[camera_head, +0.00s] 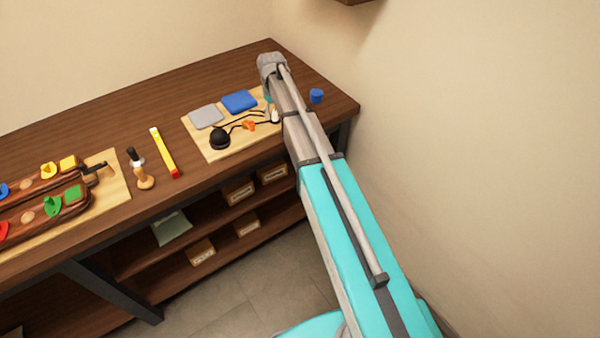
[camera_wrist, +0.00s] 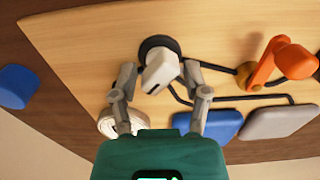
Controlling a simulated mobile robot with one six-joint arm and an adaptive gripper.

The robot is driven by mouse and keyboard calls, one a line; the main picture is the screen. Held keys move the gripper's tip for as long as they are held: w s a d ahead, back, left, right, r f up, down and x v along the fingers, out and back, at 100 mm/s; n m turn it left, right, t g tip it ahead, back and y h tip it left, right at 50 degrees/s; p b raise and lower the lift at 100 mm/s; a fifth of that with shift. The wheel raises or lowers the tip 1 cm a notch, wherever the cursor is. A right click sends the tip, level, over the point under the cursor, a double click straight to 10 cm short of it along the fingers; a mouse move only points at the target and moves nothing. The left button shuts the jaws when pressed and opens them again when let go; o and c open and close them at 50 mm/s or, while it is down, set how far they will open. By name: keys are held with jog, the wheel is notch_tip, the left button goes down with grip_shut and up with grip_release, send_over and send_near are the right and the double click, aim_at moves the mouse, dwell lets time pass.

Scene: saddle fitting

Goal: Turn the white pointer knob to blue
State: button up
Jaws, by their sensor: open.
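The white pointer knob (camera_wrist: 160,70) sits on a dark round base on the light wooden board (camera_wrist: 90,45). In the wrist view its narrow end with a dark line points down and slightly left. My gripper (camera_wrist: 160,76) is open, with one finger on each side of the knob; I cannot tell whether either finger touches it. In the head view the white knob (camera_head: 274,115) shows beside my arm, which hides most of my gripper. A blue pad (camera_wrist: 208,125) and a grey pad (camera_wrist: 280,122) lie on the board.
An orange lever (camera_wrist: 268,62) stands on the board, joined by black lines. A black ball (camera_head: 219,138) is at the board's front. A blue cup (camera_head: 316,96) stands right of my arm. A yellow-red bar (camera_head: 164,152) lies left on the bench.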

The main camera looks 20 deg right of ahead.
aim_at(275, 111)
jog(key=n, duration=0.8)
notch_tip(275, 111, up, 14)
jog(key=p, duration=1.4)
jog(key=s+f+m+b, duration=0.3)
jog(key=s+f+b, duration=0.1)
jog(key=s, duration=0.6)
jog(key=s+f+m+b, duration=0.4)
jog(key=s, duration=0.6)
jog(key=s+f+m+b, duration=0.3)
jog(key=s+m+b, duration=0.1)
jog(key=s, duration=0.6)
jog(key=shift+s+f, duration=0.15)
jog(key=shift+f, duration=0.25)
